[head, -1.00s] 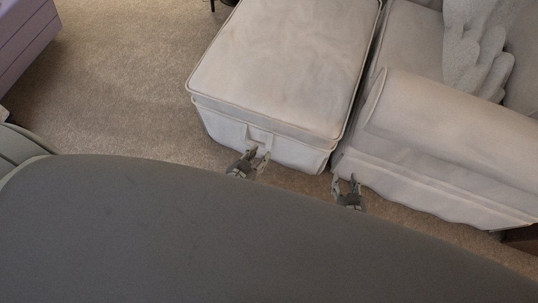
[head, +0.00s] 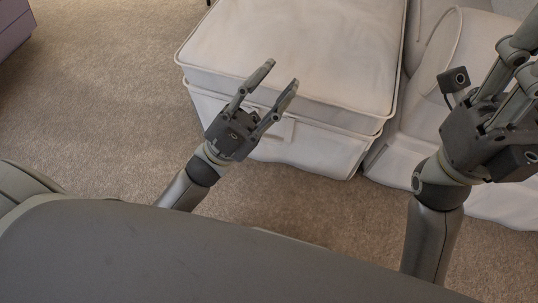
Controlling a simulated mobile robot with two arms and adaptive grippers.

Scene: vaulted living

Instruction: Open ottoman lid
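The white ottoman (head: 310,152) stands at the top centre of the head view, its padded lid (head: 330,50) lying on top. A seam shows along the lid's front edge; I cannot tell if the lid is slightly raised. A fabric tab (head: 284,130) on the front is partly hidden by my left gripper (head: 281,74). That gripper is open and empty, its two fingers apart and overlapping the lid's front in the picture; contact is not clear. My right gripper (head: 526,50) is in front of the sofa at the right, its fingertips cut off by the picture edge.
A white sofa (head: 495,205) stands close along the ottoman's right side. Carpet (head: 110,110) is open to the left of the ottoman. A purple piece of furniture (head: 12,28) is at the top left corner.

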